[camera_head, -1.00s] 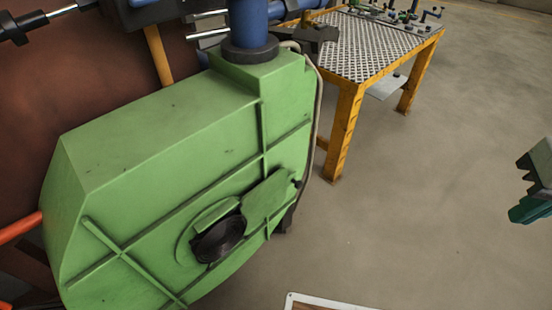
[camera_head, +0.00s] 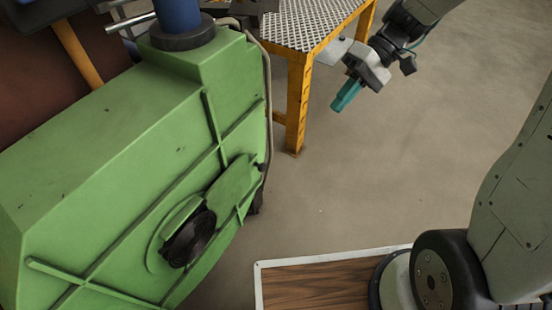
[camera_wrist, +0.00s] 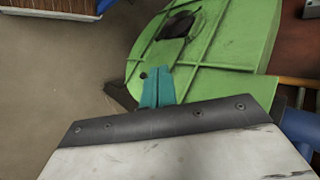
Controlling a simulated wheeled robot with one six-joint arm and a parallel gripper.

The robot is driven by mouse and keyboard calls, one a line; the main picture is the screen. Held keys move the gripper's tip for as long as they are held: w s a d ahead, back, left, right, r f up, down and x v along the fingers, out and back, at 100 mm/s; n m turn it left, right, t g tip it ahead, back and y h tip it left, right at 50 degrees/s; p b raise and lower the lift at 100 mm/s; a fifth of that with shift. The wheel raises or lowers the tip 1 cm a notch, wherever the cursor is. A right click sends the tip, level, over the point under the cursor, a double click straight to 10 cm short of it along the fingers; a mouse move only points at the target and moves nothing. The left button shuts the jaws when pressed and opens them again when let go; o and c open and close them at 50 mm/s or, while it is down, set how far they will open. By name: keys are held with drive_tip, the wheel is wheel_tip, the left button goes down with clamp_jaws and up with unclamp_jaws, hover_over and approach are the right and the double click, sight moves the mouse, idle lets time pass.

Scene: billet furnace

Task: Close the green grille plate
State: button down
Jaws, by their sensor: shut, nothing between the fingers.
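The green grille plate (camera_head: 234,188) is a flat piece on the sloping face of a large green housing (camera_head: 110,160). Beside its lower left end, a round opening with a dark ringed inside (camera_head: 188,238) is uncovered. My gripper (camera_head: 345,96), with teal fingers, is shut and empty in the air, to the right of and above the plate in the head view. It is apart from the plate. In the wrist view the teal fingers (camera_wrist: 157,88) overlap the housing's edge, and the dark opening (camera_wrist: 176,25) shows beyond them.
A yellow-legged table (camera_head: 298,105) with a patterned metal top stands behind the housing. A wood-topped, white-edged board (camera_head: 315,284) lies at the bottom. A blue pipe (camera_head: 178,15) rises from the housing. The grey floor between is clear.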

drive_tip(key=w+f+t+y, duration=0.1)
drive_tip(key=w+f+y, duration=0.25)
drive_tip(key=f, duration=0.55)
drive_tip(key=w+a+f+t+y, duration=0.15)
drive_tip(key=w+f, duration=0.25)
drive_tip(key=f, duration=0.5)
drive_tip(key=w+f+t+y, duration=0.1)
drive_tip(key=w+f+y, duration=0.25)
drive_tip(key=f, duration=0.45)
drive_tip(key=s+a+f, duration=0.1)
drive_tip(key=a, duration=0.5)
drive_tip(key=s+a+f, duration=0.2)
drive_tip(key=a, duration=0.4)
drive_tip(key=shift+f+m+h, duration=0.25)
drive_tip(key=shift+m+h, duration=0.1)
drive_tip(key=shift+m, duration=0.05)
drive_tip(key=shift+s+g, duration=0.15)
drive_tip(key=shift+g, duration=0.1)
